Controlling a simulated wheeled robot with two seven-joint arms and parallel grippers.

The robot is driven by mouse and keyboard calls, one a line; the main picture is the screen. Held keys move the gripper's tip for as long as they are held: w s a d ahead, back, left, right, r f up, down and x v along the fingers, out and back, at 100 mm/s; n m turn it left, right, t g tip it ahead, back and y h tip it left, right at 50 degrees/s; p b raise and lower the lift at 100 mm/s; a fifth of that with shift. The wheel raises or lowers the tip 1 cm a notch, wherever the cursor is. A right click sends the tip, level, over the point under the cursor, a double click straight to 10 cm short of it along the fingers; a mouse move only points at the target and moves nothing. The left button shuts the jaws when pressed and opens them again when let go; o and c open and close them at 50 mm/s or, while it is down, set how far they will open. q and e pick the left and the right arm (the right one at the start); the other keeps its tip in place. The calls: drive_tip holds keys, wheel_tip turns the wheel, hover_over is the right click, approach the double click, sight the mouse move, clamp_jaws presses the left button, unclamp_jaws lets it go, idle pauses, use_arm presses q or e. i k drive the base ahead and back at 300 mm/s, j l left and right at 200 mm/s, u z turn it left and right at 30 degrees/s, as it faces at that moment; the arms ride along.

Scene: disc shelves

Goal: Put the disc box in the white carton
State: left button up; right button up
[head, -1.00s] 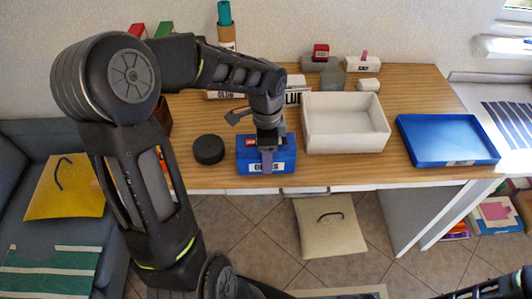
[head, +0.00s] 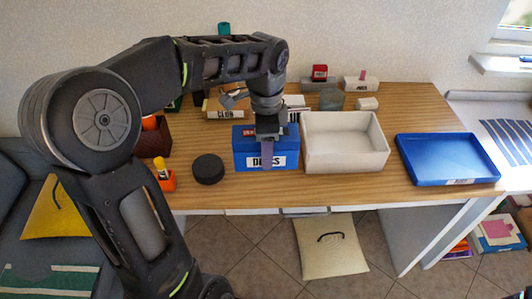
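The disc box (head: 284,145) is blue, with a white label reading DISCS on its front. My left gripper (head: 267,150) comes down on it from above, with one finger over its front face. The gripper is shut on the box and seems to hold it slightly above the table; the far finger is hidden. The white carton (head: 345,160) stands open and empty just right of the box, close beside it. My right gripper is not in view.
A black round disc (head: 208,168) lies left of the box. A blue tray (head: 448,182) is at the table's right end. Behind the carton are a grey block (head: 331,99), small labelled stands and a white block (head: 367,104). An orange holder (head: 166,181) stands at left.

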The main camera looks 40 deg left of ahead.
sight(328, 149)
drive_tip(key=i+l, duration=0.55)
drive_tip(key=i, duration=0.2)
